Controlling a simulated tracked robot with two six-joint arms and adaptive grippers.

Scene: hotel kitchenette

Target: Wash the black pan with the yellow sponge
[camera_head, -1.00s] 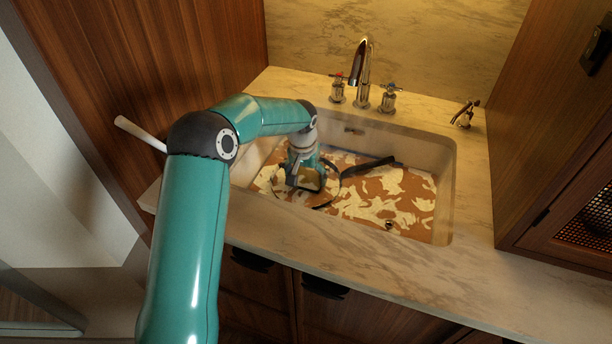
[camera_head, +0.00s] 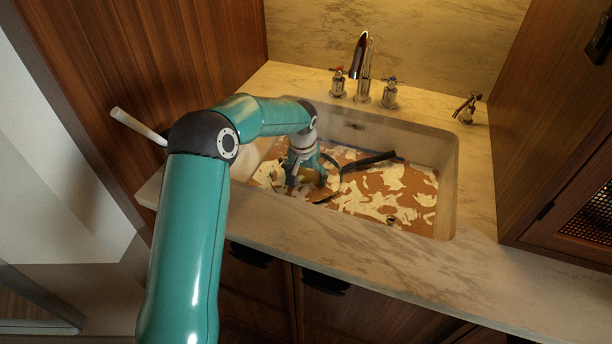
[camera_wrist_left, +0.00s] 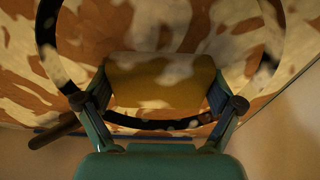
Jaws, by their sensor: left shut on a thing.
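The black pan lies in the sink, with its dark handle (camera_head: 368,161) pointing to the back right. In the left wrist view its black rim (camera_wrist_left: 46,28) curves around the sponge, and the handle (camera_wrist_left: 55,131) shows at lower left. The inside of the rim shows the same brown and cream patches as the sink bottom. My left gripper (camera_head: 308,180) is down in the sink over the pan. It is shut on the yellow sponge (camera_wrist_left: 160,82), with one finger at each end. Whether the sponge touches the pan I cannot tell. My right gripper is not in view.
The pale stone sink (camera_head: 449,185) has walls around the pan, with free room at its right. A faucet (camera_head: 361,68) with two knobs stands behind it. A small metal fitting (camera_head: 467,108) is at the back right. A wooden cabinet (camera_head: 560,130) rises at the right.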

